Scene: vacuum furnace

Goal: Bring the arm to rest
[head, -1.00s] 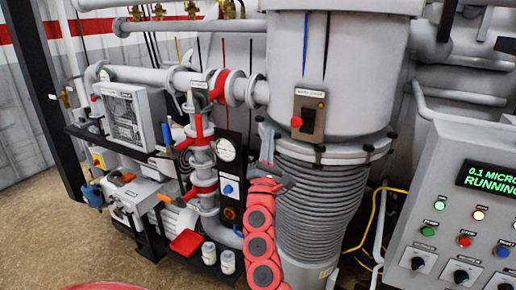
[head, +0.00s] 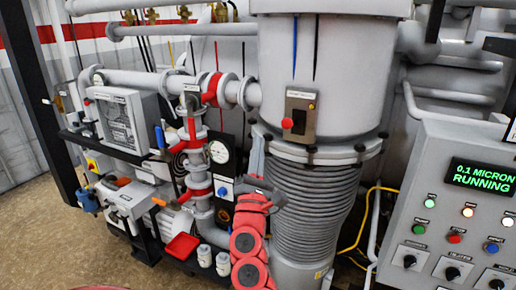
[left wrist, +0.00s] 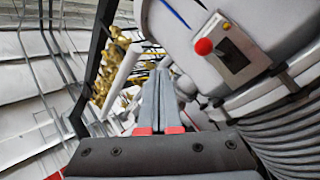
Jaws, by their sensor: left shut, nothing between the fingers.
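My left arm (head: 248,242), with red rounded segments, rises from the bottom middle of the head view. Its left gripper (head: 257,152) points up in front of the grey ribbed column. The gripper is shut and empty. In the left wrist view the two grey fingers (left wrist: 163,80) lie side by side with red pads at their base. They point toward pipes and brass fittings, left of the vessel. Whether the fingers touch anything behind them cannot be told. My right gripper is not in view.
The large grey vessel (head: 345,75) with a red-button box (head: 299,115) stands behind the gripper. A control console (head: 445,215) at right reads "0.1 MICRON RUNNING". Pipework with red clamps (head: 196,150) and a red tray (head: 181,246) are at left. Floor shows at lower left.

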